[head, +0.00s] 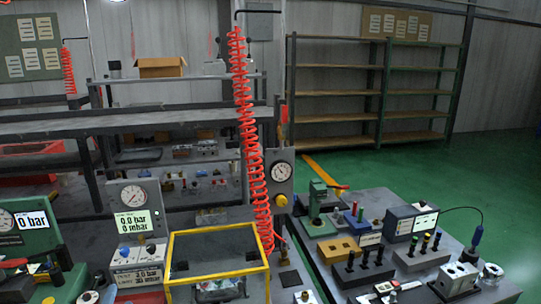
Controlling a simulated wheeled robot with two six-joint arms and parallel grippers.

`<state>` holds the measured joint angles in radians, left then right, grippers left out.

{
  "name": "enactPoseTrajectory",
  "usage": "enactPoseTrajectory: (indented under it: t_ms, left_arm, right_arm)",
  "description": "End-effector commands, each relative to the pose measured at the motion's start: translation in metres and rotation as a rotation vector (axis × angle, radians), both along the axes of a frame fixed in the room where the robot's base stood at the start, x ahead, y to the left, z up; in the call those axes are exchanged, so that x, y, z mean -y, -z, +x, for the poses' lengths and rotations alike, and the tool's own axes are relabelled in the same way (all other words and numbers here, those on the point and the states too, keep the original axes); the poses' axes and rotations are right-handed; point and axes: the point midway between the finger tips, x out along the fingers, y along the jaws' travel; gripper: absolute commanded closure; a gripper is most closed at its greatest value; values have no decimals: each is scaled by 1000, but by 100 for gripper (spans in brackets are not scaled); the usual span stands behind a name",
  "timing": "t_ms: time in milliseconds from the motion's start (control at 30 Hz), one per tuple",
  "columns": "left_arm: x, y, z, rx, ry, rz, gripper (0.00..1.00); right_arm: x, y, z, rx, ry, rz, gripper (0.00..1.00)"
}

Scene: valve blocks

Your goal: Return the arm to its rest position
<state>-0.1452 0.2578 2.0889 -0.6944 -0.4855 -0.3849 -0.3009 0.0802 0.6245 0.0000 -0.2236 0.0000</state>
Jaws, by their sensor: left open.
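My right gripper is not in view.
A red coiled hose (247,130) hangs above. A right bench (330,262) carries blocks and tools. Empty shelves (330,92) stand behind; green floor is clear at right.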

Motion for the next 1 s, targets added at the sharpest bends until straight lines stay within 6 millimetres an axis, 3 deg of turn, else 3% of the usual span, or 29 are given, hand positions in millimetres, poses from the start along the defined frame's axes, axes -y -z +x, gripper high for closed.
enactPoseTrajectory:
  t_ms: [100,300,600,833,1000]
  left_arm:
    - [-1,51,-52,-180,-117,-313,48]
    - [19,117,-140,-476,-293,-712,48]
    - [57,152,-233,-773,-454,-992,48]
    - [84,158,-293,-964,-551,-1120,48]
    - [79,198,-277,-965,-560,-1114,48]
  right_arm:
    - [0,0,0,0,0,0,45]
    - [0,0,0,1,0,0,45]
    - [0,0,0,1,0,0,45]
    - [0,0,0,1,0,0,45]
    - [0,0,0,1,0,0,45]
